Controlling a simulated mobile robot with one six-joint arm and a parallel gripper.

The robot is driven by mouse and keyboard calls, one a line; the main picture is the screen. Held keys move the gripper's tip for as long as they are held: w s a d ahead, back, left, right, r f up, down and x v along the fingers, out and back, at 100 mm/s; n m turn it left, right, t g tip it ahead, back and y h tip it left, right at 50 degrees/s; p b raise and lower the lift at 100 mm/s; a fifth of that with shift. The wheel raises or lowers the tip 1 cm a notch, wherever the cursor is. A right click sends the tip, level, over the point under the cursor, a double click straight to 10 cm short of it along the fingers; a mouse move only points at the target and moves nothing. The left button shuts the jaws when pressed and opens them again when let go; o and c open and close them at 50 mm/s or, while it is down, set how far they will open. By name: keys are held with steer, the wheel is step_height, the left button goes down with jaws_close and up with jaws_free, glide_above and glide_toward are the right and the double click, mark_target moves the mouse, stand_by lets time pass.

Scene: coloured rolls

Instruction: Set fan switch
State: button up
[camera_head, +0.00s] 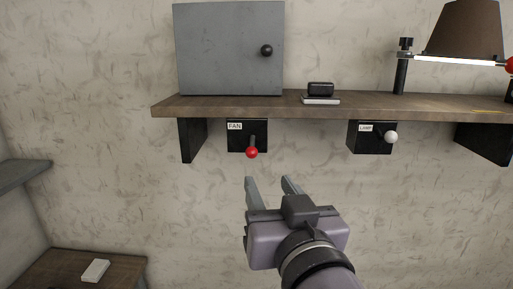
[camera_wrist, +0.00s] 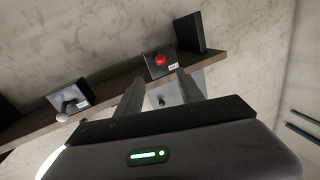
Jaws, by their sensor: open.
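The fan switch (camera_head: 247,136) is a black box labelled FAN under the wooden shelf, with a short lever ending in a red knob (camera_head: 252,153). The lever points downward and out. In the wrist view the red knob (camera_wrist: 160,60) shows just beyond my fingertips, near the upper middle. My gripper (camera_head: 268,180) is open and empty, a little below and in front of the red knob, apart from it. The wrist view shows both fingers of my gripper (camera_wrist: 158,78) spread, with the fan box (camera_wrist: 150,73) behind them.
A similar box labelled LAMP (camera_head: 368,138) with a white knob hangs to the right. The shelf (camera_head: 340,107) runs above, bearing a grey cabinet (camera_head: 225,50), a small black item (camera_head: 320,89) and a lamp (camera_head: 465,30). A shelf bracket (camera_head: 192,138) is left of the fan box. The wall below is clear.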

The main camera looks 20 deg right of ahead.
mark_target(253, 154)
steer(key=w+b, duration=0.1)
steer(key=w, duration=0.3)
steer(key=w+b, duration=0.1)
steer(key=w, duration=0.4)
steer(key=w+b, duration=0.1)
steer(key=w, duration=0.4)
steer(key=shift+w+d, duration=0.2)
steer(key=shift+d, duration=0.15)
steer(key=shift+s, duration=0.1)
steer(key=shift+c, duration=0.5)
steer(key=shift+r, duration=0.1)
jaws_close()
